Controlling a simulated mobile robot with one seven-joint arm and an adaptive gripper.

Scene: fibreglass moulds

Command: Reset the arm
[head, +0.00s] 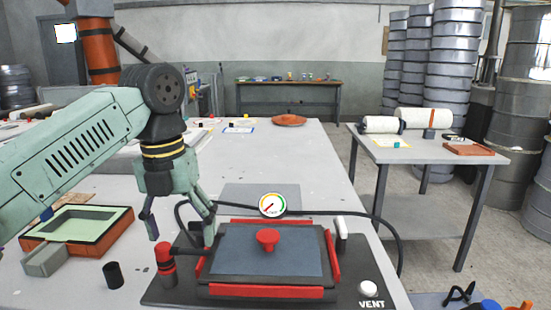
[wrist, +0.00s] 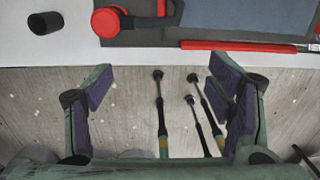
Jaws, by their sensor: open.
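My gripper (head: 180,232) hangs from the green arm over the front left of the table, fingers pointing down. It is open with nothing between its fingers. In the head view the gripper appears at the left side of a black-based press (head: 360,292) with a grey-blue plate (head: 300,255), a red knob (head: 267,238) and a dial gauge (head: 272,204). A red-topped lever (head: 164,255) stands at the press's left edge.
A black cylinder (head: 113,275), a grey block (head: 45,260) and an orange mould with a green rim (head: 75,228) are on the table at left. A black hose (head: 385,224) curves right. A side table (head: 430,150) stands right. The table's middle is fairly clear.

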